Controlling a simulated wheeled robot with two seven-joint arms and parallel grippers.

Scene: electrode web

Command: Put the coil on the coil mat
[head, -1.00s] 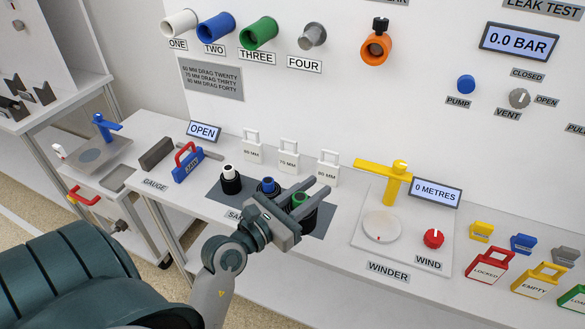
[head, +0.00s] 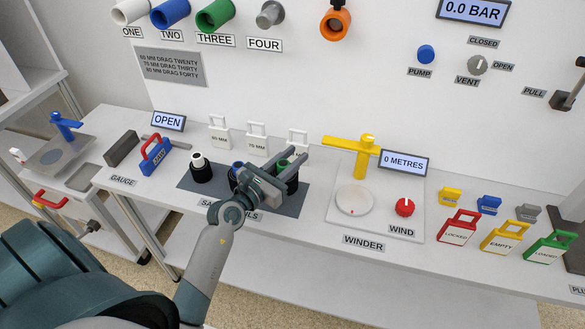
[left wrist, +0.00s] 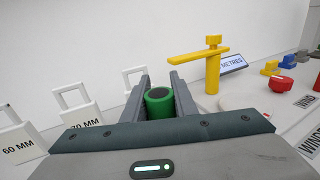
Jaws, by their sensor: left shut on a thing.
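A dark grey mat (head: 199,187) lies on the bench, its label partly covered by my arm. On it stand a black coil with a white core (head: 199,169) and a coil with a blue core (head: 237,167), partly hidden by my gripper. My left gripper (head: 291,158) is shut on the green-core coil (head: 284,164) at the right part of the mat. In the left wrist view the green core (left wrist: 159,104) is upright between the two fingers. Whether this coil rests on the mat or is slightly raised, I cannot tell. My right gripper is not in view.
The winder has a pale disc (head: 355,200), a yellow arm (head: 361,150) and a red knob (head: 404,207), right of the mat. White size tags (head: 257,142) stand behind it. A blue gauge with a red handle (head: 155,155) stands left. Coloured tags (head: 501,237) fill the right.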

